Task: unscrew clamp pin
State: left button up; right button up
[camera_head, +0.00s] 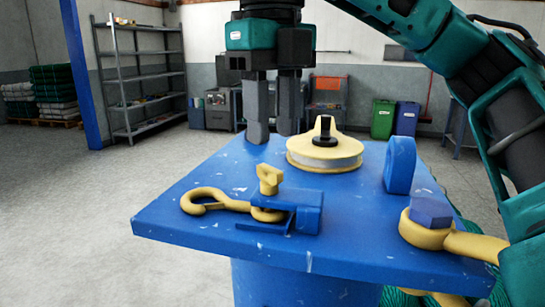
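The clamp pin (269,179) is a yellow winged piece. It stands upright on the blue clamp (292,207) near the front middle of the blue table top (190,240). A yellow hook (206,198) lies with its shank at the clamp, under the pin, its curved end to the left. My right gripper (273,131) points down above the back of the table top, behind the pin and left of the yellow disc. Its two grey fingers are apart with nothing between them. My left gripper is not in view.
A yellow and silver disc (325,160) with a black centre sits behind the clamp. A blue upright ring (399,163) and a yellow shackle (425,235) with a blue bolt (431,211) are on the right. The left part of the top is bare.

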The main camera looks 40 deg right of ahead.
aim_at(272, 169)
jog(key=shift+f, duration=2.75)
jog(key=shift+c, duration=0.2)
grip_shut()
